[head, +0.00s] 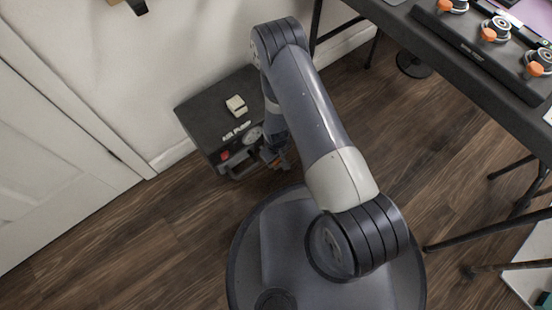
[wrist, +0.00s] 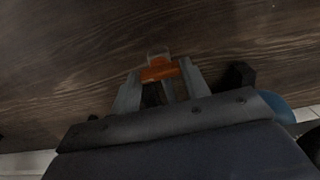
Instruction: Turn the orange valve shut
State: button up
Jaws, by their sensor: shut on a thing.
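The orange valve (wrist: 159,73) shows in the wrist view as a short orange bar between my two fingers, with a pale piece just beyond it. My gripper (wrist: 158,77) is shut on it, one grey finger on each side. In the head view my gripper (head: 277,160) is low at the front right of the dark air pump box (head: 195,112). My arm hides part of the box there, and the valve cannot be made out clearly. The valve's exact angle to its pipe cannot be told.
A white item (head: 236,105) lies on the box top. A gauge (head: 253,135) and a red switch (head: 225,155) are on its front. A dark table (head: 500,95) with orange-tipped parts stands at the right. The wooden floor (head: 150,235) at left is clear.

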dwell(0.4)
jog(key=o, duration=1)
notch_tip(320, 180, up, 11)
jog(key=p, duration=0.4)
jog(key=shift+f, duration=0.1)
jog(key=shift+f, duration=0.1)
notch_tip(320, 180, down, 11)
jog(key=b, duration=0.4)
jog(key=shift+r, duration=0.2)
